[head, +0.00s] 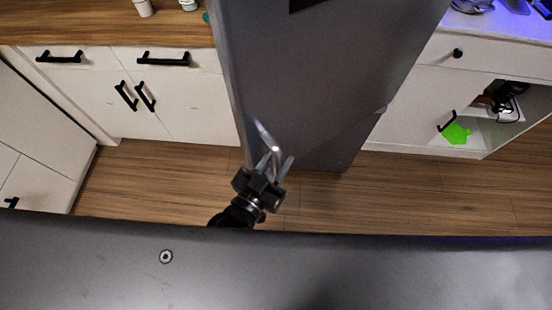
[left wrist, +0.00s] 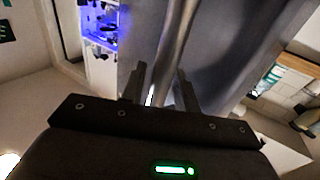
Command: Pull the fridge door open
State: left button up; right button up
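The tall grey fridge (head: 320,75) stands in the middle of the head view, and its grey front also fills much of the left wrist view (left wrist: 235,50). I see no clear gap at its door. A curved, shiny metal handle (head: 267,135) is on the door's lower left part; in the left wrist view the handle (left wrist: 174,45) runs down between my fingers. My left gripper (head: 276,163) is at the handle's lower end, with its two fingers apart, one on each side of the bar. Firm contact is not visible. My right gripper is not in view.
White cabinets with black handles (head: 163,59) and a wooden counter (head: 100,22) stand left of the fridge. At right is a white cabinet (head: 405,115) with an open compartment holding a green item (head: 456,133). Wooden floor (head: 420,190) in front is clear.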

pick_arm(q)
jog(key=shift+o, duration=0.6)
jog(key=shift+a, duration=0.1)
jog(key=shift+s+a+f, duration=0.1)
jog(key=shift+s, duration=0.2)
jog(key=b+v, duration=0.2)
jog(key=v, duration=0.8)
